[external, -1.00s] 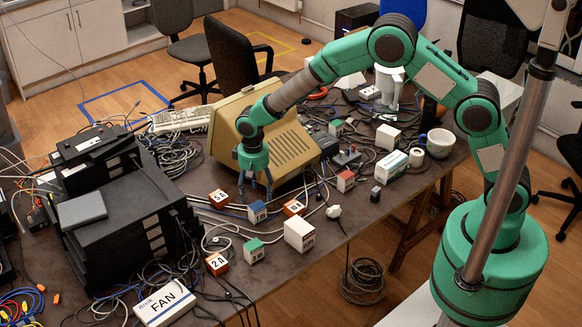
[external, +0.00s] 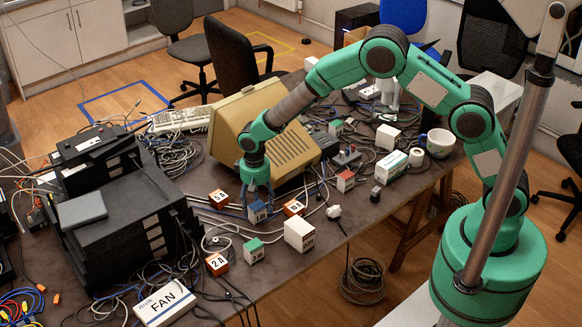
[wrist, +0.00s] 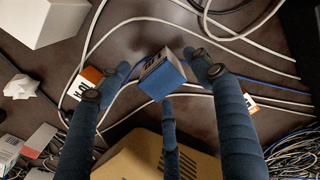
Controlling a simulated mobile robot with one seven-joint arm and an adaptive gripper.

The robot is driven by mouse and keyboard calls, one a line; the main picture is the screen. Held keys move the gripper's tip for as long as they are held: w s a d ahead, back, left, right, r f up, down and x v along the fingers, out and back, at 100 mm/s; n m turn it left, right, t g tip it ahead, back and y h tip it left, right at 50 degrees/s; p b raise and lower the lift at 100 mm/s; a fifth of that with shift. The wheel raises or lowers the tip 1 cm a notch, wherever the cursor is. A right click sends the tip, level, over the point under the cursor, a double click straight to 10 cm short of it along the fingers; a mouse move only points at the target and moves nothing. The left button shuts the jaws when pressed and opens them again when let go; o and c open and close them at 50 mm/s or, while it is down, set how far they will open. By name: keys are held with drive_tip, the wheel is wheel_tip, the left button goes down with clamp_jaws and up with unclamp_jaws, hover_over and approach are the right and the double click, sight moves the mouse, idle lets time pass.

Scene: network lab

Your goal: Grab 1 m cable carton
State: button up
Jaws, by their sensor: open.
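A small blue and light-grey carton (external: 257,213) stands on the dark table in front of the beige monitor. It also shows in the wrist view (wrist: 162,76), with a dark printed mark that I cannot read for certain. My gripper (external: 257,190) is open and points down over this carton. In the wrist view my three fingers (wrist: 150,90) are spread around it, with gaps visible at its left and right sides. Whether any finger touches it is not clear.
Orange-and-white cartons stand close on both sides (external: 218,198) (external: 293,208). A larger white carton (external: 299,234) and a green-topped one (external: 254,251) are nearer the table edge. The beige monitor (external: 285,155) is just behind. Loose cables cross the table.

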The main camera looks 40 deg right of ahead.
sight(258, 206)
drive_tip(key=shift+f, duration=1.35)
drive_tip(key=c, duration=1.5)
drive_tip(key=shift+o, duration=0.2)
drive_tip(key=shift+r+p, duration=0.9)
drive_tip(key=shift+r, duration=4.15)
